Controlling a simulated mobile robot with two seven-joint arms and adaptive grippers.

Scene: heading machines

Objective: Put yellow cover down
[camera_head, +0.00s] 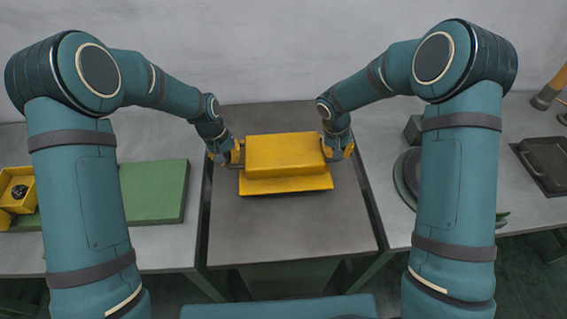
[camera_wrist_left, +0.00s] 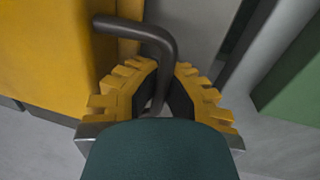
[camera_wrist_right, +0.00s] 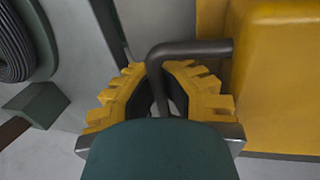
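The yellow cover (camera_head: 285,154) is a box shape with a wider flange below it, at the back middle of the grey table (camera_head: 290,230). It looks roughly level; I cannot tell whether its underside touches the table. My left gripper (camera_head: 232,157) is at its left side, with the fingers closed around a dark bent handle (camera_wrist_left: 150,32). My right gripper (camera_head: 335,150) is at its right side, closed around the matching handle (camera_wrist_right: 190,48). The cover's sides fill part of the left wrist view (camera_wrist_left: 45,55) and the right wrist view (camera_wrist_right: 280,80).
A green plate (camera_head: 155,192) and a yellow bin (camera_head: 17,188) lie on the left bench. A dark tray (camera_head: 547,160) and a round dark object (camera_head: 405,178) are on the right bench. Narrow gaps separate the benches from the middle table. The table's front part is clear.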

